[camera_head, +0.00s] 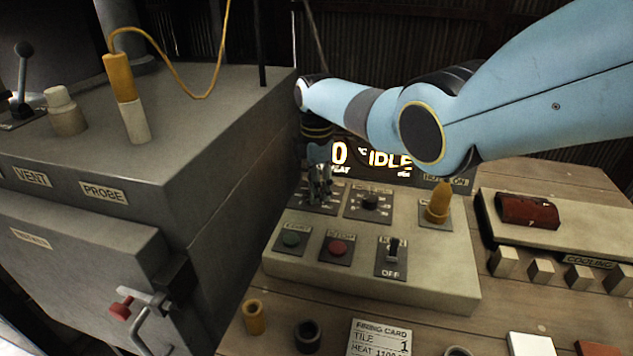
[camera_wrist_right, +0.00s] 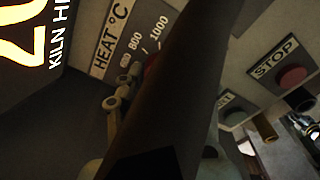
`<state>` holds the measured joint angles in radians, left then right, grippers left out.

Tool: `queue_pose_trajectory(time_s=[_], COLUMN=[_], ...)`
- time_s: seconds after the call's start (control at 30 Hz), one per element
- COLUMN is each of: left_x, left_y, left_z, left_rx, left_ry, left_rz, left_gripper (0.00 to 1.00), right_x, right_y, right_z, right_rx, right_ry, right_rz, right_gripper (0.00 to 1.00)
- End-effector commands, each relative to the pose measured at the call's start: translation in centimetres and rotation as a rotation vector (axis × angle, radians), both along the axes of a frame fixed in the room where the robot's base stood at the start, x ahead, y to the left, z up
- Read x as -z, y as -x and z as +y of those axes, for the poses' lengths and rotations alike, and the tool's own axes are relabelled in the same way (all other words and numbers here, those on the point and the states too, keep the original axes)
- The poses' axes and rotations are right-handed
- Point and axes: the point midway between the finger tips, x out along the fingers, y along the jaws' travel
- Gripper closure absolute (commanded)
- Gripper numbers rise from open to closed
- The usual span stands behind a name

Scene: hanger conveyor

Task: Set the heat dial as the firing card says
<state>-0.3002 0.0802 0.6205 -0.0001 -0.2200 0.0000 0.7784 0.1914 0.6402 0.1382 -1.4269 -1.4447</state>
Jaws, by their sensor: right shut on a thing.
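My right gripper (camera_head: 320,185) comes down from above onto the left dial plate of the control box (camera_head: 300,265). It is shut on the heat dial there, which it mostly hides in the head view. In the right wrist view, the fingers (camera_wrist_right: 118,100) are at the dial, and a dark red edge of the heat dial (camera_wrist_right: 151,68) shows beside the HEAT °C label (camera_wrist_right: 107,42). Marks 800 and 1000 are readable; the pointer is hidden. The firing card (camera_head: 380,338) reads TILE 1 and HEAT 1100, cut off below. My left gripper is out of view.
The display (camera_head: 372,158) reads IDLE. A second dial (camera_head: 370,202), green button (camera_head: 291,239), red button (camera_head: 337,248), OFF switch (camera_head: 393,250) and orange knob (camera_head: 439,203) crowd the box. The grey kiln (camera_head: 215,150) stands close left.

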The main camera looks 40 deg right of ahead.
Motion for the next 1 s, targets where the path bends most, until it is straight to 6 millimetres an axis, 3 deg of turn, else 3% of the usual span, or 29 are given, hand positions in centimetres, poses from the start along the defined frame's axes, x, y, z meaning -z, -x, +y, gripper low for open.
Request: queue_pose_trajectory(time_s=[1.0], left_x=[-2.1], left_y=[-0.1], left_z=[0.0], left_rx=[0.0], left_ry=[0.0], left_rz=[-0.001], left_gripper=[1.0], right_x=[-0.1], right_y=[0.0], right_z=[-0.1], right_rx=[0.962], right_ry=[0.002], right_rz=[0.0], right_gripper=[0.99])
